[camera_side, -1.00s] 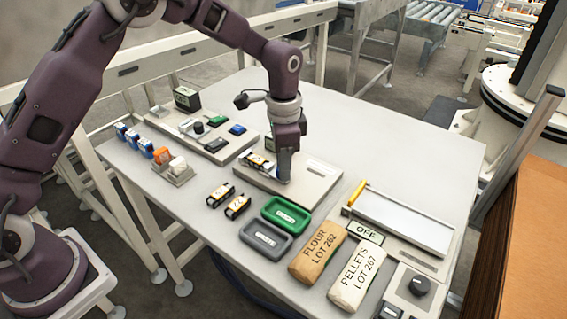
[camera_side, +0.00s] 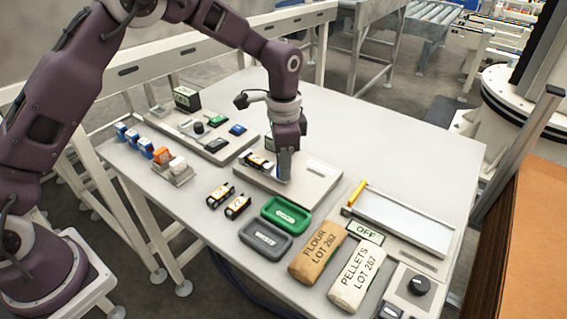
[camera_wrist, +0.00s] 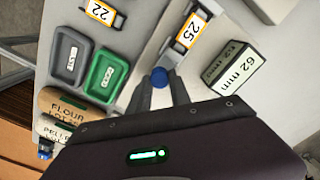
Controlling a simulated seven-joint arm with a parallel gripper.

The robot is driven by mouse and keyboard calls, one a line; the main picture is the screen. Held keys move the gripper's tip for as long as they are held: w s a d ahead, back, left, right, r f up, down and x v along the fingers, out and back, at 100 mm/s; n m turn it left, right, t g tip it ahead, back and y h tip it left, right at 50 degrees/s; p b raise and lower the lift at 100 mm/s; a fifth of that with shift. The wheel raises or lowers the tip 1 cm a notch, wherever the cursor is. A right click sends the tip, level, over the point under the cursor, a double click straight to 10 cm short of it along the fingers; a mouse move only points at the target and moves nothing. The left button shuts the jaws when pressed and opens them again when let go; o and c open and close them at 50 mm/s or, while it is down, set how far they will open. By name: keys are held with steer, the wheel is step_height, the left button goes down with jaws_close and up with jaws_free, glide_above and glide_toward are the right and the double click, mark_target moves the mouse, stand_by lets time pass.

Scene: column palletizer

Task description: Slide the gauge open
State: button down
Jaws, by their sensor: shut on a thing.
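The gauge (camera_side: 318,183) is a pale flat plate in the middle of the table, with a block carrying an orange-edged label (camera_side: 257,161) at its left. In the wrist view the block's label reads 25 (camera_wrist: 190,31). A blue knob (camera_wrist: 159,76) on the gauge shows at my fingertips. My gripper (camera_side: 284,179) points down over the plate, its fingers shut on the knob. In the wrist view, my fingers (camera_wrist: 165,84) hide part of the knob and the track. A sign beside the gauge reads 62 mm (camera_wrist: 236,72).
Two labelled blocks (camera_side: 228,202) lie in front of the gauge. A green tray (camera_side: 286,215) and a grey tray (camera_side: 265,237) sit near the front, beside the flour bag (camera_side: 317,252) and pellets bag (camera_side: 357,276). A control panel (camera_side: 205,131) stands behind left. The table's back right is clear.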

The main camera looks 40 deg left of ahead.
steer(key=shift+d, duration=1.7)
steer(key=c, duration=1.2)
jaws_free()
step_height(320, 180, up, 7)
steer(key=shift+r, duration=0.1)
